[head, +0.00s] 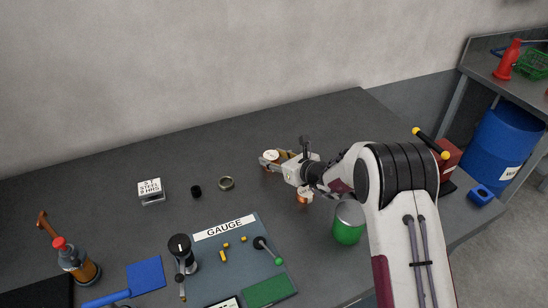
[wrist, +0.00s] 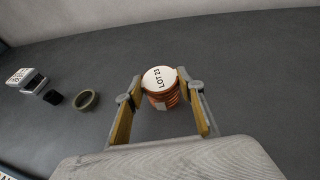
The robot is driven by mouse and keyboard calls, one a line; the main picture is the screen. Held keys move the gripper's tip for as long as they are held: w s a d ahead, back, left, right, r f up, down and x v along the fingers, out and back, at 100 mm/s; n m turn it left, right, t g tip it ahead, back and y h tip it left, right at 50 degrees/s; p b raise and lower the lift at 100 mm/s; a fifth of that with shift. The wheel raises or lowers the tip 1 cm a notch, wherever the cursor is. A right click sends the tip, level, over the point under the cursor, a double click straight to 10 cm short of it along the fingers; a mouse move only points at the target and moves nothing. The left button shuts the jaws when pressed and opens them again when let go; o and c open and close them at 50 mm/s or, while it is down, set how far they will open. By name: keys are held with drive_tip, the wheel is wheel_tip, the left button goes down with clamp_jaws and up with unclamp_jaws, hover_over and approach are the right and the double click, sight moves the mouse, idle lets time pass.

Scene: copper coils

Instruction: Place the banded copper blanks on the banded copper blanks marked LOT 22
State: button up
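A stack of banded copper blanks (wrist: 163,98) with a white round top stands on the table between my fingertips in the wrist view. Its label seems to read LOT 23. In the head view this stack (head: 272,157) is partly hidden by a finger. My gripper (head: 271,162) is low over the table, its fingers on either side of the stack. In the wrist view the fingers (wrist: 162,92) are apart, with narrow gaps beside the copper. A second copper stack with a white top (head: 304,195) stands just below my wrist in the head view, its label unreadable.
A green can (head: 348,223) stands close to my arm. A metal ring (head: 226,183), a black cylinder (head: 196,192) and a labelled steel block (head: 151,190) are to the left. A GAUGE board (head: 236,262) lies in front. The table behind my gripper is clear.

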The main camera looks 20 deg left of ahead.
drive_tip(key=o, duration=0.3)
drive_tip(key=shift+r, duration=0.2)
drive_tip(key=shift+v, duration=6)
